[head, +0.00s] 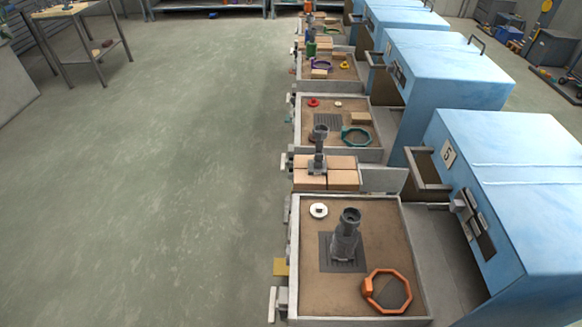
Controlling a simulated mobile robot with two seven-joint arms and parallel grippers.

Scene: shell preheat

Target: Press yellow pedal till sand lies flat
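A small yellow plate, which looks like the yellow pedal (280,267), sticks out from the left side of the nearest station, low down. The nearest sand tray (292,235) has a grey rim and is filled with brown sand (385,235). The sand looks mostly even from here; fine bumps are too small to tell. A dark grey fitting (345,240) stands upright on a dark square grid in the sand. An orange octagonal ring (369,290) and a white disc (319,210) lie on the sand. Neither of my grippers is in view.
A pale lever or plate (272,303) sticks out below the yellow one. Blue box-shaped machines (530,190) line the right side. Similar trays (298,125) and tan blocks (326,180) continue behind. The green floor (150,200) on the left is clear up to a far table (85,20).

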